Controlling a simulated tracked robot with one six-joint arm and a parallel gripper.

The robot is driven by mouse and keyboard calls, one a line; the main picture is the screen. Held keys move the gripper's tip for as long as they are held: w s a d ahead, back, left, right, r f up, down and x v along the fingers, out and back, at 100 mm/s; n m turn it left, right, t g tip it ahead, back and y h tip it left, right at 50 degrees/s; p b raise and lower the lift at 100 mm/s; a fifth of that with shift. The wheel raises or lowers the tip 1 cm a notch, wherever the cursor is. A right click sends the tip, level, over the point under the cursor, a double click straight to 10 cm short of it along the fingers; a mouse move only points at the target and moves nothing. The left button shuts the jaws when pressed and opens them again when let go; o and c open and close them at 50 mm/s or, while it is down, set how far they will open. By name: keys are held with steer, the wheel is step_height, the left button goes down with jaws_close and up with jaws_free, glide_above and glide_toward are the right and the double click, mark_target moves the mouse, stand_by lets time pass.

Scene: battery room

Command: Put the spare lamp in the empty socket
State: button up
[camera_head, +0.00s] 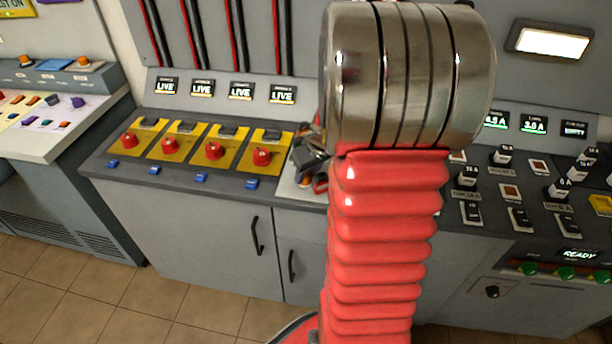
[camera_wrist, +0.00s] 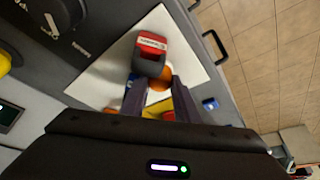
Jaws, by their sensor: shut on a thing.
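My gripper (camera_wrist: 156,92) is over a white mat (camera_wrist: 105,75) in the wrist view. Its dark fingers are closed around an orange rounded thing (camera_wrist: 158,98), which looks like the spare lamp. The fingers partly hide it, and I cannot tell whether it touches the mat. In the head view my gripper (camera_head: 309,160) is at the left of my arm, which hides much of it and of the mat (camera_head: 289,184). Orange domes (camera_head: 84,62) show on the far left console. I cannot make out an empty socket.
A red and grey thing with a white label (camera_wrist: 150,50) lies on the mat close to the fingers. Yellow panels with red knobs (camera_head: 213,151) are left of the mat. Black switches (camera_head: 467,178) crowd the right counter. My arm hides the middle.

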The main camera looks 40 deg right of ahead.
mark_target(307, 175)
step_height(307, 175, up, 10)
stand_by(0.5)
steer(key=shift+f, duration=0.1)
steer(key=w+a+f, duration=0.1)
steer(key=w+a, duration=0.3)
steer(key=a, duration=0.5)
steer(key=w+a+f+n, duration=0.1)
steer(key=w+a, duration=0.4)
steer(key=a, duration=0.5)
steer(key=w+a+f, duration=0.1)
steer(key=w+a, duration=0.4)
steer(key=a, duration=0.5)
steer(key=shift+w+f+y, duration=0.15)
steer(key=shift+f+y, duration=0.1)
steer(key=shift+y, duration=0.05)
steer(key=shift+a, duration=0.1)
